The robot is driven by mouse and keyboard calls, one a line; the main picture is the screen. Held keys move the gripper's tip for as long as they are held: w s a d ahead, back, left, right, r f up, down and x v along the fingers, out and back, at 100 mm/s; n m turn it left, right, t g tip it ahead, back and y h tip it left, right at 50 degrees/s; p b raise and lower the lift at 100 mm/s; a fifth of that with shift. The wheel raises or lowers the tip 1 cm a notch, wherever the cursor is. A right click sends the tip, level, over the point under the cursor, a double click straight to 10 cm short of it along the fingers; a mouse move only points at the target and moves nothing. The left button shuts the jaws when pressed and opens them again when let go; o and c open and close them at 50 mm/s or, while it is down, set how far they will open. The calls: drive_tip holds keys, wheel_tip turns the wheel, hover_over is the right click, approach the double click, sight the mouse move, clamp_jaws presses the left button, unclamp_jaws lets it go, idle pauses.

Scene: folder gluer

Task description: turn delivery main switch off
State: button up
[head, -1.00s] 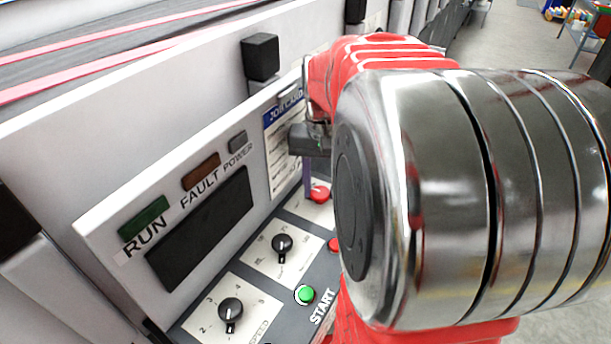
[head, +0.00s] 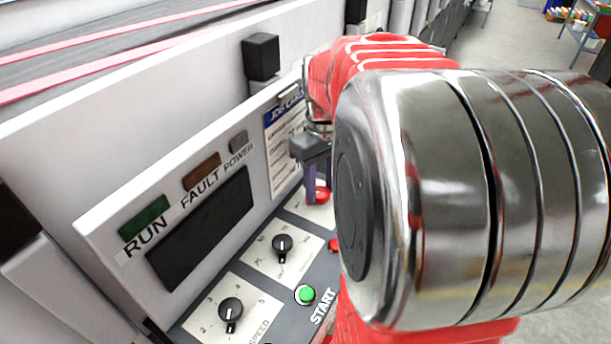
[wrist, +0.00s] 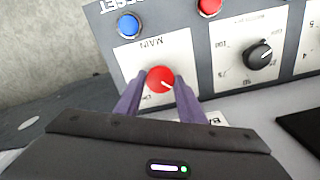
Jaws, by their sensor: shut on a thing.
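The main switch is a red round knob (wrist: 160,79) on a white plate marked MAIN, upside down in the wrist view. In the head view the knob (head: 323,195) shows beside my fingers, partly covered. My gripper (wrist: 159,85) has its two purple fingers on either side of the knob, shut on it. A pale mark on the knob points to the lower right in the wrist view. The position lettering near the fingers is partly hidden and too small to read. My gripper (head: 312,188) is partly hidden by my arm in the head view.
A blue button (wrist: 129,25) and a red button (wrist: 209,6) are near the switch. A green START button (head: 305,294) and a speed dial (head: 230,310) are nearer. A job card (head: 287,145) stands behind the gripper.

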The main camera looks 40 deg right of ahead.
sight(322, 192)
idle(0.4)
drive_tip(key=o, duration=1)
drive_tip(key=shift+o, duration=0.2)
drive_tip(key=shift+r, duration=0.1)
wheel_tip(322, 192, up, 14)
drive_tip(key=shift+f, duration=0.25)
drive_tip(key=shift+s, duration=0.2)
